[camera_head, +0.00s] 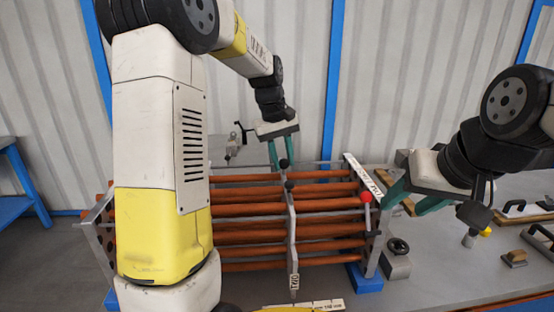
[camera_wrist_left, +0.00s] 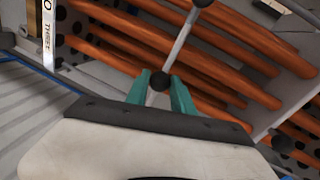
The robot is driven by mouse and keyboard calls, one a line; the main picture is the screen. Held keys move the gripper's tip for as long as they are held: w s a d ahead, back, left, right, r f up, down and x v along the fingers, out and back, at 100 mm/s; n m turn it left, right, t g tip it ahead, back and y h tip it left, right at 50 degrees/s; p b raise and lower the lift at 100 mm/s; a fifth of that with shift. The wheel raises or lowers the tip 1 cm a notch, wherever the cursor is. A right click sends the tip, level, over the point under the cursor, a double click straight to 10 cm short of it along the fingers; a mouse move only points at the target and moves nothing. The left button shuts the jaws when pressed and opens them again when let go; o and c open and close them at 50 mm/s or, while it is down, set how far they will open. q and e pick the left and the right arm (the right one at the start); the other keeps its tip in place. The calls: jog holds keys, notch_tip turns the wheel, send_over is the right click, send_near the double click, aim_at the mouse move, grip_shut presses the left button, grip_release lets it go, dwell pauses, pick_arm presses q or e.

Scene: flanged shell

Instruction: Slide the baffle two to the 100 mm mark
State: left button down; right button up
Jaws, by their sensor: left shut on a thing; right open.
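Baffle two (camera_head: 292,235) is a thin grey plate standing across the orange tubes, with a "TWO" label (camera_head: 293,282) at its lower end. Two black knobs are at its top. My left gripper (camera_head: 283,160) is above it, its teal fingers shut on the bar with black knobs; in the left wrist view one knob (camera_wrist_left: 160,80) sits between the fingertips (camera_wrist_left: 160,94). The scale strip (camera_head: 310,305) lies low in front; its marks are too small to read surely. My right gripper (camera_head: 405,207) is open and empty beside the right end plate.
Orange tubes (camera_head: 240,210) run between the end plates. A lever with a red knob (camera_head: 366,197) stands at the right end plate. Blue supports (camera_head: 363,278) are below. A strip labelled "THREE" (camera_wrist_left: 47,35) shows in the left wrist view. Tools lie on the bench at right.

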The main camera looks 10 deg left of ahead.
pick_arm(q)
jog(key=d, duration=0.1)
jog(key=w+d, duration=0.1)
jog(key=d, duration=0.2)
jog(key=shift+w+d, duration=0.25)
jog(key=shift+d, duration=0.15)
jog(key=c, duration=1.1)
grip_release()
notch_tip(320, 180, up, 8)
jog(key=a, duration=0.1)
jog(key=shift+s+a+f, duration=0.15)
jog(key=shift+s+a, duration=0.05)
jog(key=shift+s, duration=0.2)
